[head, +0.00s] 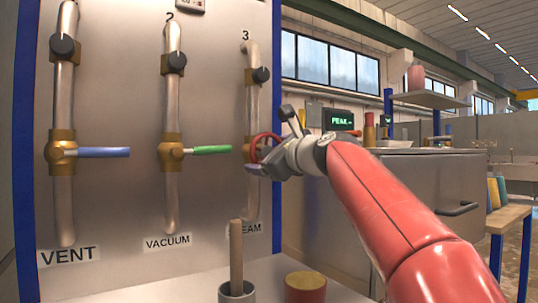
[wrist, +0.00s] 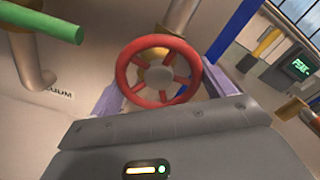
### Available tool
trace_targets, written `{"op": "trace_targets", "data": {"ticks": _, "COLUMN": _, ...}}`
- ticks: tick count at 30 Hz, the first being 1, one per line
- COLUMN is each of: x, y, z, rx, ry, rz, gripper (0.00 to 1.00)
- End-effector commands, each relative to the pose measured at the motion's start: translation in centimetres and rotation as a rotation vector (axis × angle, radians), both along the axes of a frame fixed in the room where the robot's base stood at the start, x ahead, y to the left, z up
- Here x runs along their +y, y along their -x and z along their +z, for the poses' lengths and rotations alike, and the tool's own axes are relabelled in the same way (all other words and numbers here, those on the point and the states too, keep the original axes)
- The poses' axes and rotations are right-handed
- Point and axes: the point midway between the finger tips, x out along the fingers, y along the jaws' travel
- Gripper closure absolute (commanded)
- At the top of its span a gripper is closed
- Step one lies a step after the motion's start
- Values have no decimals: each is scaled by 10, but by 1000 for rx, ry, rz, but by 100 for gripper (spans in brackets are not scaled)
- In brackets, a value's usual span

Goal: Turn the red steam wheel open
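The red steam wheel (head: 262,136) is on the third pipe, above the partly hidden STEAM label (head: 246,228). In the head view my gripper (head: 264,161) is right at it and covers much of it. In the wrist view the red wheel (wrist: 159,41) faces me, with spokes and a pale hub. My gripper (wrist: 166,90) has its two pale purple fingers wide apart, one on each side of the wheel's lower part. The gripper body hides the lower ends of the fingers. I cannot tell whether the fingers touch the rim.
The blue vent handle (head: 103,152) and green vacuum handle (head: 212,150) both point right, left of my gripper. The green handle (wrist: 40,33) is near at upper left in the wrist view. A grey pot (head: 237,292) with a stick and a brown-topped red can (head: 305,287) stand below.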

Motion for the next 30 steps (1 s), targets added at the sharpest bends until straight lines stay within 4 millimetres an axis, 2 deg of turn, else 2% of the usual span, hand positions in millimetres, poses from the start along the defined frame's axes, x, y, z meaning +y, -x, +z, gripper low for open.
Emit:
{"op": "trace_targets", "data": {"ticks": 1, "x": 0, "y": 0, "z": 0, "rx": 1, "ry": 0, "rz": 1, "gripper": 29}}
{"op": "trace_targets", "data": {"ticks": 4, "x": 0, "y": 0, "z": 0, "rx": 1, "ry": 1, "rz": 2, "gripper": 41}}
{"op": "trace_targets", "data": {"ticks": 17, "x": 0, "y": 0, "z": 0, "rx": -55, "ry": 85, "rz": 2, "gripper": 41}}
{"op": "trace_targets", "data": {"ticks": 30, "x": -1, "y": -1, "z": 1, "rx": -267, "ry": 398, "rz": 3, "gripper": 41}}
